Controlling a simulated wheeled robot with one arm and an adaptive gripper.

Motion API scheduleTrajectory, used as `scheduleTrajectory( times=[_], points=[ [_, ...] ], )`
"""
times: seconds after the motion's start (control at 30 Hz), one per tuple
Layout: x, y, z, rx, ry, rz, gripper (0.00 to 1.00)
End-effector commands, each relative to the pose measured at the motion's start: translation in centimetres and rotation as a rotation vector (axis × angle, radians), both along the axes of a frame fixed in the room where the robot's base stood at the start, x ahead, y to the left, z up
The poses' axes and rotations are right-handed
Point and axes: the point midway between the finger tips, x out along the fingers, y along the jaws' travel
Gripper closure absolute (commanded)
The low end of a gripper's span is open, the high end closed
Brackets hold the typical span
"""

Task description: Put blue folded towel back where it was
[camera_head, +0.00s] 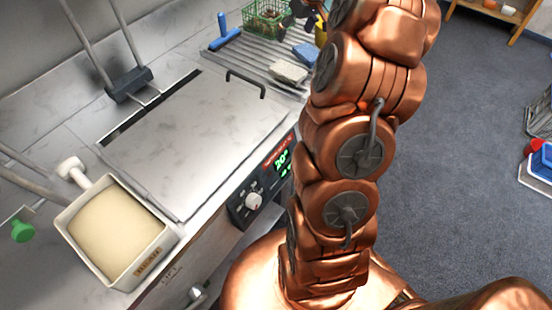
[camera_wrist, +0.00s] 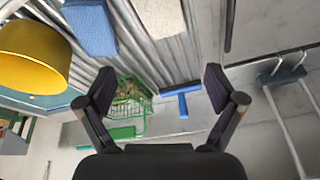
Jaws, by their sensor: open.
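The blue folded towel (camera_head: 306,53) lies flat on the ribbed metal drainboard (camera_head: 250,58) at the back of the counter, next to a pale folded cloth (camera_head: 288,71). In the wrist view the blue towel (camera_wrist: 90,27) is at the top left, outside my fingers. My gripper (camera_wrist: 158,88) is open, with nothing between its fingers. In the head view it shows only as dark parts (camera_head: 303,14) at the top edge, beyond the towel and above the drainboard. It does not touch the towel.
A green wire basket (camera_head: 265,18) with brown contents, a blue squeegee (camera_head: 225,33) and a yellow container (camera_wrist: 35,55) stand around the drainboard. A lidded metal fryer (camera_head: 195,130) and a tan-filled bin (camera_head: 115,235) are nearer. Grey floor (camera_head: 460,120) is open at right.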

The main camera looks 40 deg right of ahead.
Motion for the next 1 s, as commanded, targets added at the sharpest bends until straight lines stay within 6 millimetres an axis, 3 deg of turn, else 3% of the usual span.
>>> scheduleTrajectory(
  times=[0.03, 0.2, 0.37, 0.5, 0.7, 1.0],
  points=[
    [-0.3, 3.1, 0.6, 0.012, 0.013, 0.028, 0.07],
    [-2.4, 11.8, 1.3, 0.044, 0.079, 0.085, 0.07],
    [-6.1, 18.9, 1.4, 0.057, 0.15, 0.123, 0.07],
    [-10.3, 23.9, 1.1, 0.052, 0.215, 0.14, 0.07],
    [-17.3, 29.1, -0.1, 0.032, 0.312, 0.142, 0.07],
    [-28.4, 32.8, -2.8, -0.021, 0.442, 0.092, 0.07]
  ],
)
